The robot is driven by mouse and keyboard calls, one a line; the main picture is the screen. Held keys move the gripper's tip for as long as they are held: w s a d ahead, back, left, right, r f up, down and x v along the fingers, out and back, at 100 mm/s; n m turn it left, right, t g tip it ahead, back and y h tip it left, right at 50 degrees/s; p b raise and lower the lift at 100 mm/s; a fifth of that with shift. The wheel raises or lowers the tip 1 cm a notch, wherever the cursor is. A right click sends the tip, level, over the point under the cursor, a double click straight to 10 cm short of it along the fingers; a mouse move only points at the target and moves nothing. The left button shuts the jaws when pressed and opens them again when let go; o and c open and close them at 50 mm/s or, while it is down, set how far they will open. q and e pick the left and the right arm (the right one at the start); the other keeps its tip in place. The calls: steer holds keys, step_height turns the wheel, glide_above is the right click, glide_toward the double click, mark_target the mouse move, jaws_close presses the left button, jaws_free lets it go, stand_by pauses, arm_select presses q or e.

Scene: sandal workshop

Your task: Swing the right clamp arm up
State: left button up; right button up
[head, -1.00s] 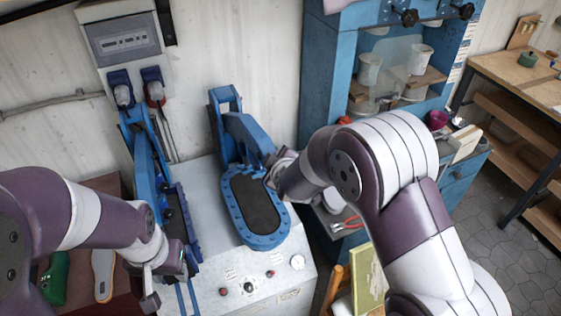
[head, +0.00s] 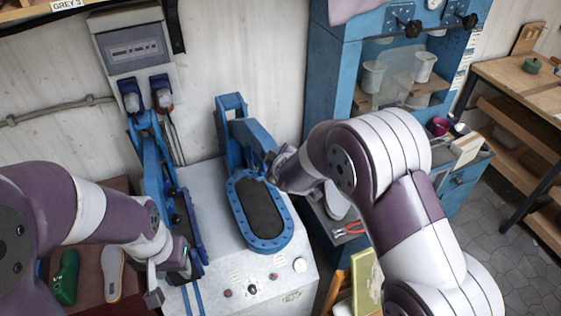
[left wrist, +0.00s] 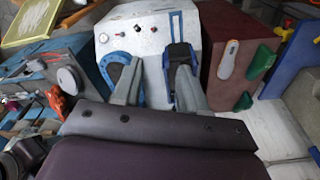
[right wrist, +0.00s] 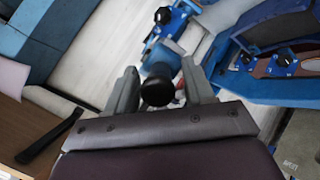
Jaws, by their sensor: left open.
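The right clamp arm (head: 247,130) is blue and slopes from its rear bracket down toward the oval blue frame (head: 276,238) with a dark pad on the white machine. My right gripper (head: 272,168) is beside this arm's front end, its fingertips partly hidden in the head view. In the right wrist view, my right gripper (right wrist: 160,70) is open, with a black knob (right wrist: 157,92) between its fingers; contact is unclear. My left gripper (head: 168,282) is open and empty, in front of the left clamp station (head: 187,225). It also shows in the left wrist view (left wrist: 158,72).
The machine's white top (head: 222,255) has buttons and a dial at its front. A control box (head: 128,45) hangs on the wall behind. A blue cabinet (head: 322,60) stands close on the right. A green shoe form (head: 66,277) and a tan sole (head: 112,272) lie at left.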

steer(key=shift+s+r, duration=0.25)
steer(key=shift+s, duration=0.05)
steer(key=v, duration=1.1)
steer(key=shift+s+r+b, duration=0.25)
steer(key=shift+s+b, duration=0.05)
steer(key=shift+d, duration=0.1)
